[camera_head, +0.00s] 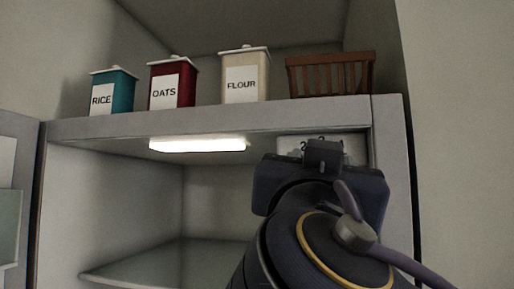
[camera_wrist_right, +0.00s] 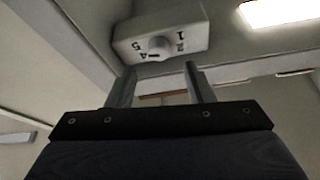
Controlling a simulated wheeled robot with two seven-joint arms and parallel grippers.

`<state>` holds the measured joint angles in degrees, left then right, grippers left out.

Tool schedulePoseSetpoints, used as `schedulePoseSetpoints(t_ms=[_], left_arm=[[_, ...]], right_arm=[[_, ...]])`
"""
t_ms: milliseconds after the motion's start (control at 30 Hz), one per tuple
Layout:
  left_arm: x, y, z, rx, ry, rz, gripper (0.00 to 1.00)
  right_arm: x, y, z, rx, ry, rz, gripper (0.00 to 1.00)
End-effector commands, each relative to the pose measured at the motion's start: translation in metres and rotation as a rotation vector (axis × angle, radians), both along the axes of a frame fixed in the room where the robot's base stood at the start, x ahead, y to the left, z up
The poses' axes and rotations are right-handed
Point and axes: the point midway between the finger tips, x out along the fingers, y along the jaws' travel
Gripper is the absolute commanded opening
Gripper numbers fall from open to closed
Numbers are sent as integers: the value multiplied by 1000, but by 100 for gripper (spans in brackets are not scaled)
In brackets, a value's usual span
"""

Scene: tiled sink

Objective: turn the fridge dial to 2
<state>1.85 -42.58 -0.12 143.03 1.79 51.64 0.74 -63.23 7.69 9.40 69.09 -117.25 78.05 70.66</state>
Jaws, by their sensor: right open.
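In the right wrist view the box shows the numbers 1, 2, 4 and 5 upside down. A dark mark sits on the knob's edge near the 4; the exact setting is hard to tell. My right gripper (camera_wrist_right: 158,70) is open, its two fingers apart on either side below the knob, with nothing seen between them. In the head view the box (camera_head: 350,147) is mostly hidden behind my right gripper. My left gripper is not in view.
The open fridge has a lit lamp (camera_head: 197,145) left of the box and a shelf (camera_head: 130,274) below. On its top stand rice (camera_head: 112,92), oats (camera_head: 172,84) and flour (camera_head: 245,76) tins and a brown slatted rack (camera_head: 330,75). A side wall (camera_head: 391,140) is close right.

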Motion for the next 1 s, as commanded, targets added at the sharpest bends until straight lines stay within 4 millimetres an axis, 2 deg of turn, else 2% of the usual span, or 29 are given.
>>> schedulePoseSetpoints(t_ms=[33,300,633,933,1000], left_arm=[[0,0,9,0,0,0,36],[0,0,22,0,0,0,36],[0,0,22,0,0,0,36],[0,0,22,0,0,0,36],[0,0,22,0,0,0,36]], right_arm=[[8,-4,8,-1,2,-5,48],[35,-13,17,0,3,-2,48],[38,-14,16,-1,1,0,46],[38,-14,16,-1,1,0,7],[38,-14,16,-1,1,0,3]])
